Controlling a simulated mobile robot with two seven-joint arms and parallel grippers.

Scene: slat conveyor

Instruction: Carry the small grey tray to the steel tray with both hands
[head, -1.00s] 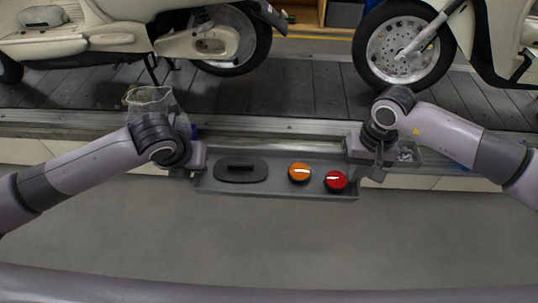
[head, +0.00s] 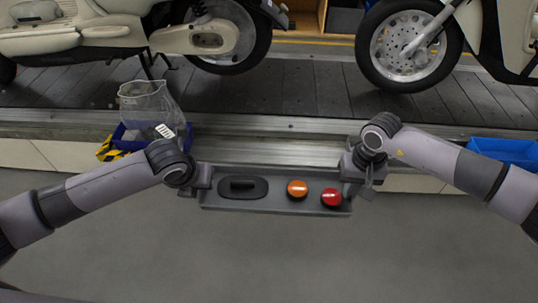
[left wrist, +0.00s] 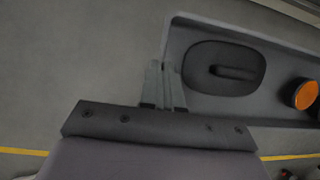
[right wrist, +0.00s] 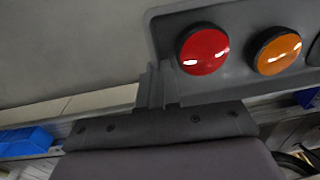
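The small grey tray (head: 275,207) hangs level in front of the conveyor edge. It carries a black oval piece with a raised handle (head: 243,188), an orange button (head: 297,188) and a red button (head: 331,197). My left gripper (head: 200,180) is at its left end; in the left wrist view the fingers (left wrist: 165,85) close on the tray's end wall. My right gripper (head: 360,182) is at the right end; in the right wrist view its fingers (right wrist: 155,88) close on that wall. A bright metal surface (head: 275,150) lies just beyond the tray; I cannot tell whether it is the steel tray.
A blue bin (head: 125,133) with a clear bag (head: 145,105) stands behind my left arm, beside yellow-black tape (head: 108,150). Another blue bin (head: 503,150) is at the right. Scooters stand on the slat conveyor (head: 290,90). The floor (head: 270,255) in front is clear.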

